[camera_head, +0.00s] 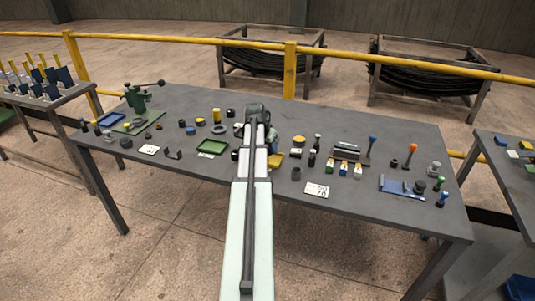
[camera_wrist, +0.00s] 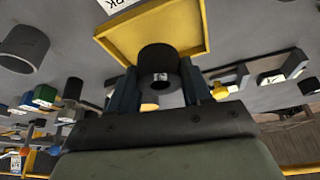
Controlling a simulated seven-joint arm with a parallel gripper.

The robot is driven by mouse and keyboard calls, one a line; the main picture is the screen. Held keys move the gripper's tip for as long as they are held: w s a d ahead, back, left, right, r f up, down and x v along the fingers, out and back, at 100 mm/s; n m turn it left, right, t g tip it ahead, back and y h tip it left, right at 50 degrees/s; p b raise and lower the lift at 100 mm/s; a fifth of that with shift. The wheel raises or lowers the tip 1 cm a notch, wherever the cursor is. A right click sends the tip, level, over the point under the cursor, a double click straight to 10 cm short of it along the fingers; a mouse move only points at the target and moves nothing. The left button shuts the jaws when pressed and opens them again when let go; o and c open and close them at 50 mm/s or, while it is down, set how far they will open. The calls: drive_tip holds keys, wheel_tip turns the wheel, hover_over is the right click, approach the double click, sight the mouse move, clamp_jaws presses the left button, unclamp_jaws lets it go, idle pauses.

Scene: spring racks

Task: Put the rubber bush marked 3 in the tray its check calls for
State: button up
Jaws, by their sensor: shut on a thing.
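My gripper (camera_wrist: 158,84) is shut on a black ring-shaped rubber bush (camera_wrist: 158,58) with a dark hole. A small pale mark shows in the hole, too small to read. In the wrist view the bush overlaps the yellow tray (camera_wrist: 203,22); whether it touches the tray I cannot tell. In the head view the yellow tray (camera_head: 277,160) shows partly beside my arm, which hides the gripper's jaws and the bush. A green tray (camera_head: 212,147) lies to the left, and a blue tray (camera_head: 110,119) at the far left.
A white card with partly legible print (camera_head: 316,190) lies near the front edge. A green hand press (camera_head: 138,97) stands at the back left. Several dark cylinders, blocks and knobbed tools stand on the right, including a dark hollow cylinder (camera_wrist: 24,48) near the yellow tray.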

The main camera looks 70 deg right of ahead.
drive_tip(key=shift+f, duration=1.65)
drive_tip(key=shift+f, duration=0.1)
drive_tip(key=o, duration=1.2)
drive_tip(key=shift+c, duration=0.2)
drive_tip(key=v, duration=1.2)
drive_tip(key=shift+o, duration=0.2)
